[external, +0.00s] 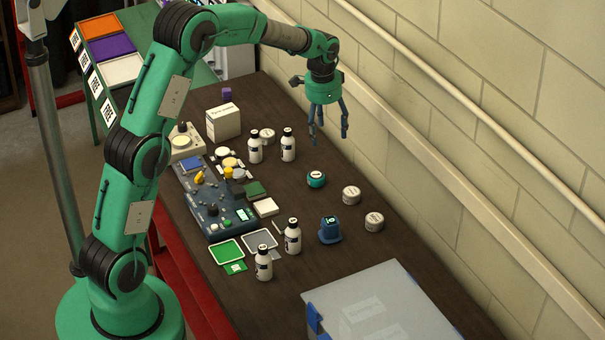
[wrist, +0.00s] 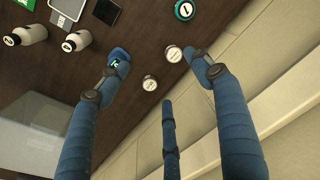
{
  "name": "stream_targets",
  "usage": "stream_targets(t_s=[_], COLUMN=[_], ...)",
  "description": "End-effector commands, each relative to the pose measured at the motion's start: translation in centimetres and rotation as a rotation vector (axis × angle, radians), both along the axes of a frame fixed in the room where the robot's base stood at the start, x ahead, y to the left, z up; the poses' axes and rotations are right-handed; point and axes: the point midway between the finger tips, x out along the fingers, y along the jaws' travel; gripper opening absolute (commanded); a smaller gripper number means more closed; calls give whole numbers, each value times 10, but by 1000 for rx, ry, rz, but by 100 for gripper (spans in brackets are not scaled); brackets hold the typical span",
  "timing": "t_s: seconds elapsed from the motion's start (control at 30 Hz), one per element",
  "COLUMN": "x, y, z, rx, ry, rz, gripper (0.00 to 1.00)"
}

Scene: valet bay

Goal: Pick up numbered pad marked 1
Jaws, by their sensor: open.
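A round teal pad with a white top (external: 315,179) lies on the dark table, right of the middle. In the wrist view the teal pad (wrist: 184,10) is at the top edge, partly cut off, and its white top carries a mark that looks like a 1. My gripper (external: 328,134) is open and empty, its blue fingers pointing down above the table near the wall, higher than the pad and apart from it. In the wrist view my gripper's fingers (wrist: 150,65) are spread, with the pad beyond their tips.
Two white round tins (external: 351,195) (external: 374,221) and a blue device (external: 330,233) stand near the pad. White bottles (external: 288,145) (external: 292,238) stand to its left. A translucent-lidded box (external: 375,300) is at the front. The cream wall (external: 500,150) bounds the right side.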

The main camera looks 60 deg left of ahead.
Motion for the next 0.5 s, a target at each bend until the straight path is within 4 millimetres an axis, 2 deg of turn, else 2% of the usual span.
stream_targets(t_s=[0.23, 0.5], x=[21, 32], y=[50, 97], z=[-45, -97], rx=[-14, -30], ry=[45, 83], rz=[-18, -38], gripper=[65, 65])
